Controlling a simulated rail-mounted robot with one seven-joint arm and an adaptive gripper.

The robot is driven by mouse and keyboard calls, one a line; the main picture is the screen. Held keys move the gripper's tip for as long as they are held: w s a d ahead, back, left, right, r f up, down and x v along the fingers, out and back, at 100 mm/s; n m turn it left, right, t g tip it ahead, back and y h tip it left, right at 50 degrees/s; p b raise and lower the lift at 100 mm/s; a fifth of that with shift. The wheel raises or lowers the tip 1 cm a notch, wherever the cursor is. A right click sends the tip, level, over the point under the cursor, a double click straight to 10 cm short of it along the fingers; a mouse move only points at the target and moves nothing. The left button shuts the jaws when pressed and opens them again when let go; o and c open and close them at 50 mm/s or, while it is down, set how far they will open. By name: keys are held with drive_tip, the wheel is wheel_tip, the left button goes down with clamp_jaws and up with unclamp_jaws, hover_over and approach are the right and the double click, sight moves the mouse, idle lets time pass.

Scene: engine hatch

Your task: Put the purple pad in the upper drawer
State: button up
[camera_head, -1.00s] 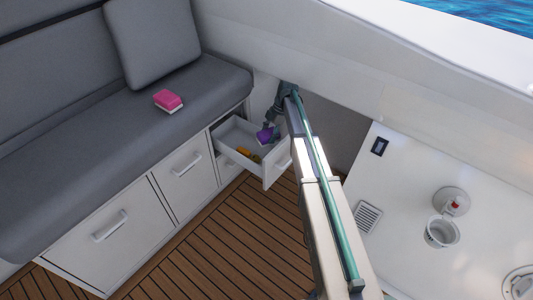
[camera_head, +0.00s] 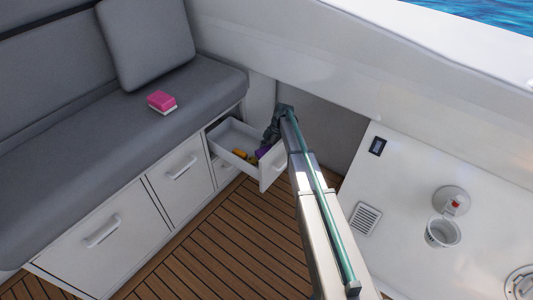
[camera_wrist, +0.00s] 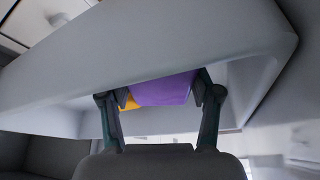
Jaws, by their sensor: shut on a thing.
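The purple pad (camera_head: 262,152) is low inside the open upper drawer (camera_head: 232,133), at its front end by the drawer front. In the wrist view the purple pad (camera_wrist: 163,91) sits between the two fingers of my gripper (camera_wrist: 160,92), which is shut on it. The drawer wall (camera_wrist: 150,45) crosses the top of that view and hides the pad's upper part. Whether the pad touches the drawer floor I cannot tell. In the head view my gripper (camera_head: 268,140) is mostly hidden by my arm.
A yellow-orange thing (camera_head: 240,153) lies in the drawer beside the pad; it also shows in the wrist view (camera_wrist: 127,101). A pink and white sponge (camera_head: 162,102) lies on the grey bench seat (camera_head: 110,140). The wooden floor (camera_head: 200,240) is clear.

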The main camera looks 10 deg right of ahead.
drive_tip(key=o, duration=1.1)
drive_tip(key=shift+f, duration=0.1)
drive_tip(key=p+v, duration=0.1)
drive_tip(key=v, duration=0.7)
drive_tip(key=shift+a, duration=0.1)
drive_tip(key=shift+s+a, duration=0.1)
